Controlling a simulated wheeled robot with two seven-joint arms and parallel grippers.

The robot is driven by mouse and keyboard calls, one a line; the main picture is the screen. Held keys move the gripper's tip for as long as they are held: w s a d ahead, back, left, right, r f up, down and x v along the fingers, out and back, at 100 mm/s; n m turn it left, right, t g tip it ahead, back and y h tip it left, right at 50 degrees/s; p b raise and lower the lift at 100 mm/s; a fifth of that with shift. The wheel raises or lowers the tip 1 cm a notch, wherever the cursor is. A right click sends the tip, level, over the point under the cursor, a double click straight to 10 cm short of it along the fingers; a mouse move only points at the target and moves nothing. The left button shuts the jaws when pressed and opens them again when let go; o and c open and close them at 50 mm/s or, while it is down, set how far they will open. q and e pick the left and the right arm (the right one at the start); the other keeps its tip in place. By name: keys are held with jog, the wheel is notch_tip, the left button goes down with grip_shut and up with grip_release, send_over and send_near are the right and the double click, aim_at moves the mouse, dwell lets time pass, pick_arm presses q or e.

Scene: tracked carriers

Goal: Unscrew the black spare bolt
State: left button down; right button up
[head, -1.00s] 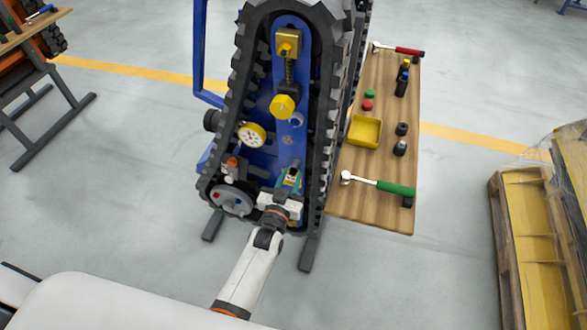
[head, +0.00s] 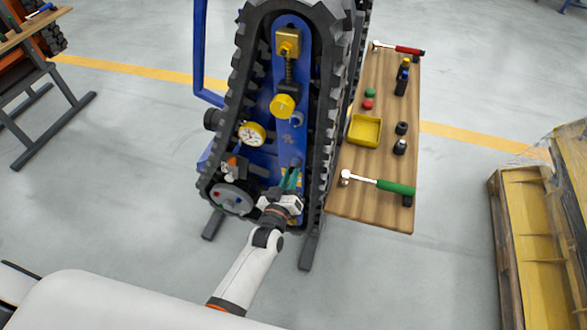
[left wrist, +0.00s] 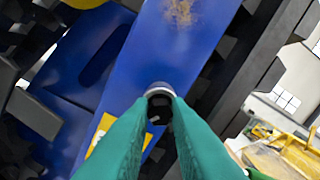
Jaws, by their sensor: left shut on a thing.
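The black spare bolt (left wrist: 160,104) is a dark round head with a paler ring, on the blue arm plate (left wrist: 128,75) of the tracked carrier. My left gripper (left wrist: 161,108) has teal fingers, shut on the bolt's head from both sides. In the head view my left gripper (head: 290,180) is at the lower part of the blue plate, inside the track loop. The bolt is very small there, just beyond the fingertips. How far it is threaded in is hidden. My right gripper is not in view.
Black track (head: 325,110) surrounds the work spot closely. A yellow knob (head: 283,106) and a white gauge (head: 251,134) sit above. At right, a wooden bench (head: 385,205) holds a yellow tray (head: 365,130), a green-handled ratchet (head: 378,184) and small parts.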

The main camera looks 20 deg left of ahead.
pick_arm(q)
jog(key=n, duration=0.4)
jog(key=n+b, duration=0.3)
jog(key=n, duration=0.6)
jog(key=shift+n, duration=0.4)
